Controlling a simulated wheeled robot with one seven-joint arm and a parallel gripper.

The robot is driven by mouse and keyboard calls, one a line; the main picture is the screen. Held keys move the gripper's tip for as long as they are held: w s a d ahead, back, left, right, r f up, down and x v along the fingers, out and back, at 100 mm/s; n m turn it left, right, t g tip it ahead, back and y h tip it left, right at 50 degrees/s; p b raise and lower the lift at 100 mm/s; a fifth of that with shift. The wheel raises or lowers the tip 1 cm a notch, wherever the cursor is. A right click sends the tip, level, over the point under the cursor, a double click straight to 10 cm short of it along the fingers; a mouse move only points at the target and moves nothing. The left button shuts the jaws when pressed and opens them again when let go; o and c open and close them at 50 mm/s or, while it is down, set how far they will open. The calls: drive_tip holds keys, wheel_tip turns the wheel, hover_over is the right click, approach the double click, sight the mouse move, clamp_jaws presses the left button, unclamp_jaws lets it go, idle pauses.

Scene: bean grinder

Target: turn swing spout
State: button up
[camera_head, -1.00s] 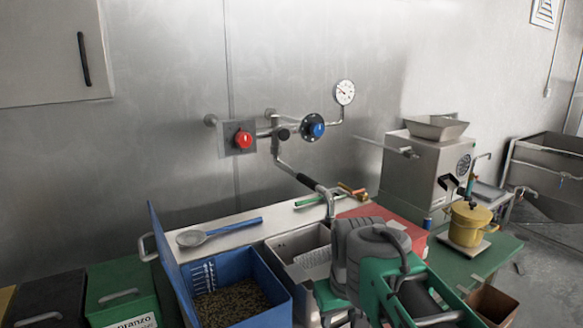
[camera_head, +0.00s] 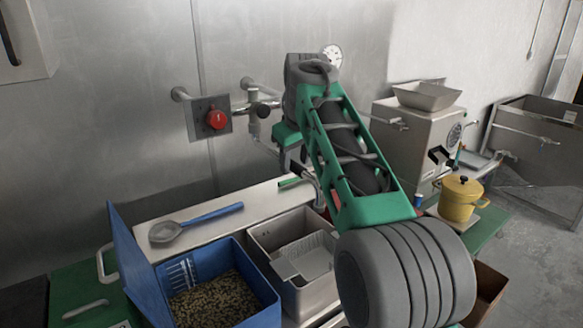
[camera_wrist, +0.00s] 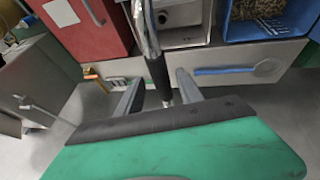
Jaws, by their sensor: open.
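The swing spout is a metal pipe with a black grip, hung from the wall piping. In the head view its upper pipe (camera_head: 264,146) shows left of my arm, and much of the rest is hidden behind the arm. In the wrist view the spout's black grip (camera_wrist: 158,76) lies between the two fingers of my gripper (camera_wrist: 159,92). The fingers are open, one on each side of the grip, and I cannot tell whether either touches it.
A red knob (camera_head: 216,119) on a wall plate is left of the spout. Below stand a blue bin of beans (camera_head: 262,306) and a grey container (camera_head: 259,241). A blue-handled scoop (camera_head: 215,216) lies on the ledge. A grinder (camera_head: 408,160) and yellow pot (camera_head: 461,198) stand right.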

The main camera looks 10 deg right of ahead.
drive_tip(key=shift+w+f, duration=0.1)
drive_tip(key=shift+f, duration=0.1)
drive_tip(key=shift+a, duration=0.1)
drive_tip(key=shift+c, duration=0.3)
clamp_jaws()
idle(0.8)
